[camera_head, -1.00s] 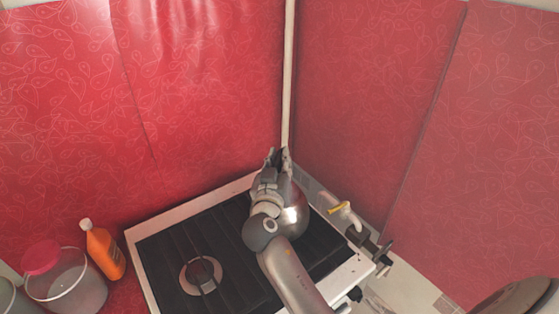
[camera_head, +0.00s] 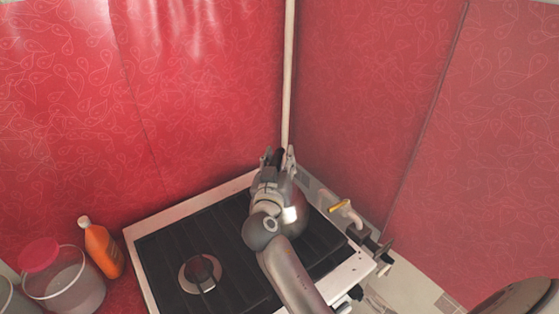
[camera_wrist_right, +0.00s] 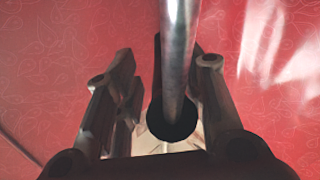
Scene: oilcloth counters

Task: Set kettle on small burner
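The round metal kettle (camera_head: 293,214) stands at the right back part of the black stove top (camera_head: 235,240), mostly hidden behind my right gripper and forearm. What lies under it is hidden. One round burner (camera_head: 200,274) shows bare at the front left of the stove; I cannot tell its size against any other. My left gripper is not in view.
An orange bottle (camera_head: 103,250) and a clear jar with a pink lid (camera_head: 66,285) stand left of the stove. A pipe with a yellow valve handle (camera_head: 339,207) is close to the stove's right edge. Red patterned walls (camera_head: 200,90) close off the back and right.

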